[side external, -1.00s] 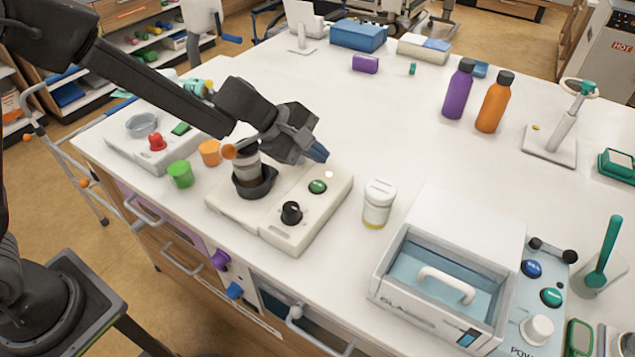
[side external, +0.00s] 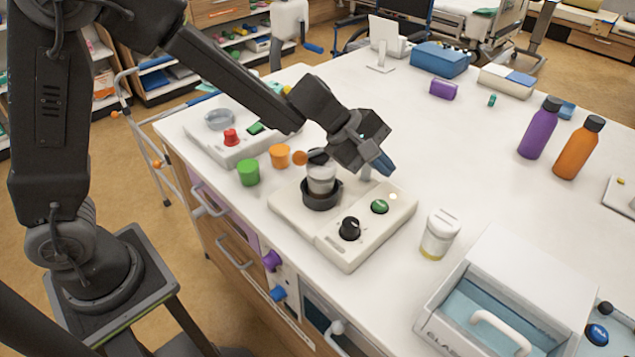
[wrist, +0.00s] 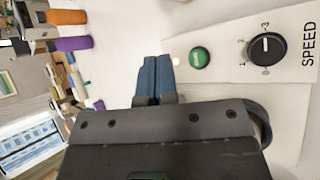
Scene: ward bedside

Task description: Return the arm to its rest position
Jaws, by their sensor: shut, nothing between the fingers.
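My gripper (side external: 384,166) has blue fingers pressed together with nothing between them. It hangs in the air above the back of the white mixer device (side external: 345,258), close to its green button (side external: 379,206) and apart from it. In the wrist view the shut fingers (wrist: 153,78) show beside the green button (wrist: 199,57), with the black speed knob (wrist: 265,47) farther right. A jar (side external: 321,178) stands in the device's dark round holder (side external: 321,200), partly behind my wrist. In the wrist view my gripper body hides part of the device.
A white-lidded bottle (side external: 439,235) stands right of the device, before a white drawer box (side external: 520,275). Green (side external: 248,173) and orange (side external: 279,156) cups stand left. Purple (side external: 540,128) and orange (side external: 579,148) bottles stand farther back.

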